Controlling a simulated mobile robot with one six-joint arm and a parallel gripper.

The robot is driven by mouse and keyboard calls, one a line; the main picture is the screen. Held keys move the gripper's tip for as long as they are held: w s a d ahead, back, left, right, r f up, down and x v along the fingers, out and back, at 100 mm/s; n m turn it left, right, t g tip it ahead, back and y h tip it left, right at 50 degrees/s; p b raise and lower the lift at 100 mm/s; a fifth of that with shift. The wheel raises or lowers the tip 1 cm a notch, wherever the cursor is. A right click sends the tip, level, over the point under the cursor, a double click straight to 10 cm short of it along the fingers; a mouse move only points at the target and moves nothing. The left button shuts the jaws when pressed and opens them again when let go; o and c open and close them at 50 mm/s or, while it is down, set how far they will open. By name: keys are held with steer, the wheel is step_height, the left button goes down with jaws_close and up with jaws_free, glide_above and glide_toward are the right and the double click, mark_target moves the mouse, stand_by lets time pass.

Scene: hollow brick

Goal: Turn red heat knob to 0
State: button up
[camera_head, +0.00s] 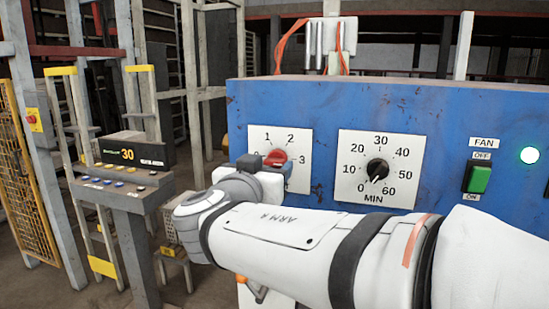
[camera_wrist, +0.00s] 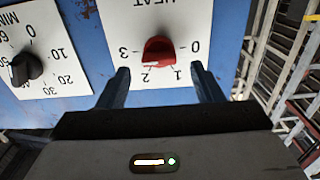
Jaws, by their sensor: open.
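The red heat knob (camera_head: 276,157) sits on a white dial plate (camera_head: 297,140) on the blue panel. The wrist view shows this knob (camera_wrist: 158,50) from close up, upside down, with 0, 1, 2 and 3 around it. A pale mark on its lower edge appears to face near 2. My gripper (camera_wrist: 162,80) is open, one finger on each side of the knob's line, with visible gaps and nothing between the tips. Whether the tips reach the knob's depth is unclear. In the head view my wrist hides the dial's lower left.
A black MIN timer knob (camera_head: 377,170) is right of the heat dial. Farther right are a green fan switch (camera_head: 477,177) and a lit round lamp (camera_head: 529,155). A console (camera_head: 125,185) with buttons and a display reading 30 stands left.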

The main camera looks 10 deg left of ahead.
mark_target(276, 161)
steer(key=shift+w+d, duration=0.1)
steer(key=shift+w, duration=1.1)
